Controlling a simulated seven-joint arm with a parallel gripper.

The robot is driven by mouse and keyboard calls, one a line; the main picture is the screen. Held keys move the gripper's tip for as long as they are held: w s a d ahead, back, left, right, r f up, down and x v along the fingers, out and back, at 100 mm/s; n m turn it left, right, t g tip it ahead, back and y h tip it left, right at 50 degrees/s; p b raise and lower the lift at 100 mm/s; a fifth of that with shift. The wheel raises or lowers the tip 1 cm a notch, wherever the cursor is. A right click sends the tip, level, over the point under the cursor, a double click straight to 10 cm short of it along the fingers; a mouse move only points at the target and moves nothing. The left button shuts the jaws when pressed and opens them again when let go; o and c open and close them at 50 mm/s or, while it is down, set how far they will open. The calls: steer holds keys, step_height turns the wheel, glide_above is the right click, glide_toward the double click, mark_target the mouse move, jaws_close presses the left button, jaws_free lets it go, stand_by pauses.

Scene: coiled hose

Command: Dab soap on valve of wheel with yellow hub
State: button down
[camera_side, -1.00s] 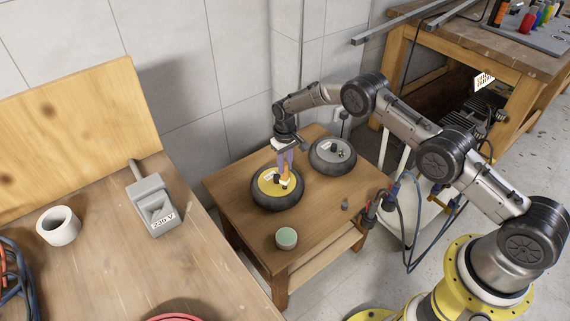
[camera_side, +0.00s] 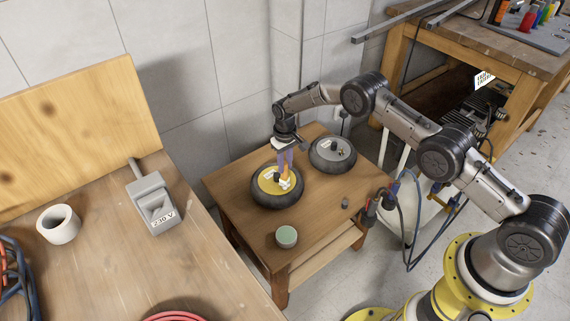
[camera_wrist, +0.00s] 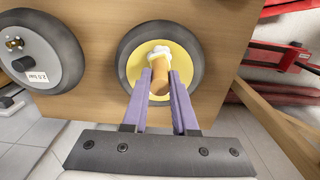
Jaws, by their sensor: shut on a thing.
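The wheel with the yellow hub (camera_side: 276,202) lies flat on a small wooden table. Its yellow hub fills the middle of the wrist view (camera_wrist: 187,66). My gripper (camera_side: 286,164) has purple fingers and points down over this hub. It is shut on a brown-handled brush (camera_wrist: 160,85). The brush's lower end is at the hub, with white foam (camera_wrist: 150,52) around it. The valve cannot be told apart under the foam and brush. A small tub with a pale green top (camera_side: 287,236), perhaps soap, stands near the table's front corner.
A second wheel with a grey hub (camera_side: 333,153) lies behind and to the right; it shows at the left in the wrist view (camera_wrist: 38,48). A workbench with a grey 230 V box (camera_side: 153,205) is at left.

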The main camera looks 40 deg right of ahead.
stand_by(0.5)
steer(key=shift+r, duration=3.45)
